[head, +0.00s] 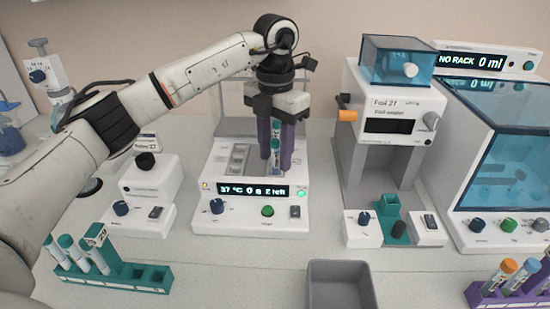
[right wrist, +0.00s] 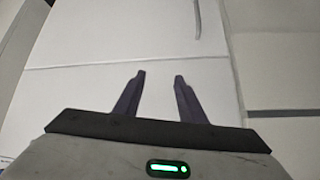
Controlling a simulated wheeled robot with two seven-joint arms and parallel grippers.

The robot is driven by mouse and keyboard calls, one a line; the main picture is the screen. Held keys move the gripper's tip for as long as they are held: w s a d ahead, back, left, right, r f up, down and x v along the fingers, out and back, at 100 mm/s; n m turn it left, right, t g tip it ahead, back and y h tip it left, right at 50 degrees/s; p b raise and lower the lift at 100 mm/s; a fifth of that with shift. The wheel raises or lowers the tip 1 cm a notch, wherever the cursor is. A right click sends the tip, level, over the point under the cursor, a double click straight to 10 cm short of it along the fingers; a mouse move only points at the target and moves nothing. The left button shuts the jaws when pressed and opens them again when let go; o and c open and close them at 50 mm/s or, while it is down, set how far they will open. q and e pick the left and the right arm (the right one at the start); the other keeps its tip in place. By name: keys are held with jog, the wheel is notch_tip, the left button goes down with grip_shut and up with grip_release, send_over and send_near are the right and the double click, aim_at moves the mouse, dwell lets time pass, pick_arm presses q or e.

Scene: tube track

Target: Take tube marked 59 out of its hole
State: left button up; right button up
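My left gripper (head: 275,158) points straight down over the white heating block (head: 220,172), which has a lit "37 °C" display. Its two purple fingers stand on either side of a teal-capped tube (head: 275,145) with a pale label, with no clear gap to it. The tube is upright; its number is not legible and its lower end is hidden by the block and fingers. I cannot tell whether it is still seated in a hole. My right gripper (right wrist: 160,80) is open and empty in the right wrist view, with plain white surfaces beyond it.
A teal rack (head: 150,278) with several tubes is at front left. A grey bin (head: 340,270) stands at front centre. A white device (head: 385,130) with a blue cover and a blue-windowed machine (head: 510,150) stand at right. A purple rack (head: 505,298) is at front right.

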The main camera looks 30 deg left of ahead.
pick_arm(q)
jog(key=shift+f, duration=0.75)
jog(key=c, duration=0.9)
pick_arm(e)
jog(key=shift+w+r, duration=0.2)
pick_arm(q)
jog(key=shift+r, duration=0.2)
notch_tip(320, 180, up, 10)
jog(key=shift+f, duration=0.15)
pick_arm(e)
jog(key=shift+s+f, duration=0.1)
jog(key=shift+f, duration=0.2)
